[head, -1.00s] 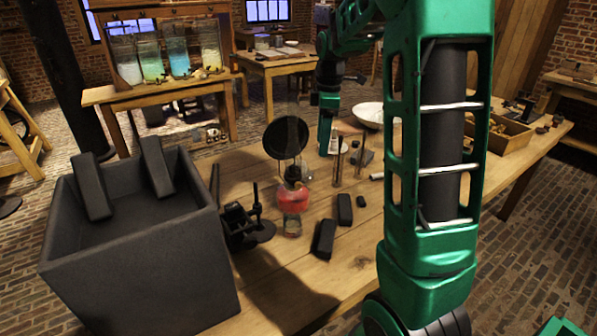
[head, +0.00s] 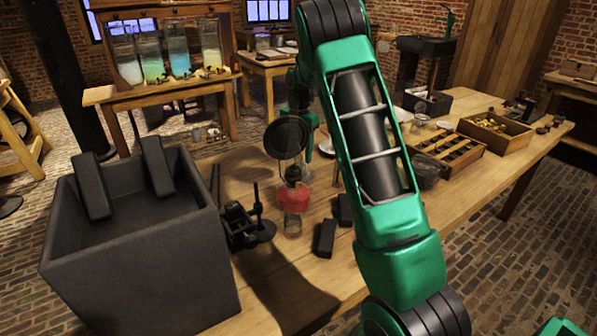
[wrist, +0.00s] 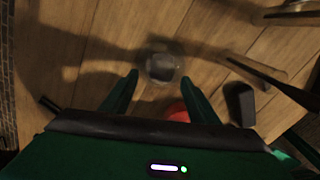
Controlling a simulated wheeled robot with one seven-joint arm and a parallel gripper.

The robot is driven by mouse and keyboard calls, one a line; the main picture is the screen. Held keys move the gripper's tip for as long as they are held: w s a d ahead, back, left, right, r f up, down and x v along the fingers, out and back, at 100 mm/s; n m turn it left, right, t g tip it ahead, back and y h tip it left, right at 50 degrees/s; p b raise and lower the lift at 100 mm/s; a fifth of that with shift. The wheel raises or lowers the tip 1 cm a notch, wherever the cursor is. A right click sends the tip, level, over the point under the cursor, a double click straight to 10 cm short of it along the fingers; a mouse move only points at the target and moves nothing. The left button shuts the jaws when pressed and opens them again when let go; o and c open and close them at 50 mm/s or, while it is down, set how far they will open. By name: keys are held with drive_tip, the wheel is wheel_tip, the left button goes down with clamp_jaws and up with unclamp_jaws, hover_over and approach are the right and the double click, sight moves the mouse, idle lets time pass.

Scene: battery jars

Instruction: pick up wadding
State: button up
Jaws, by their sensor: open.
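I cannot tell for sure which thing is the wadding. In the wrist view, a small grey lump (wrist: 161,67) shows inside a clear round outline, between and just beyond the tips of my gripper (wrist: 160,80). My gripper is open, with nothing held between its fingers. A red shape (wrist: 178,111) shows partly behind the gripper body. In the head view, a dark greyish lump (head: 428,173) sits on the table right of my arm; its material is unclear. My arm hides part of the table middle and much of the gripper.
A big grey bin (head: 130,250) stands left. A compartment tray (head: 450,152) and wooden box (head: 495,132) are at right.

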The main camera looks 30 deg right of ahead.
drive_tip(key=shift+f, duration=2.95)
drive_tip(key=c, duration=1.1)
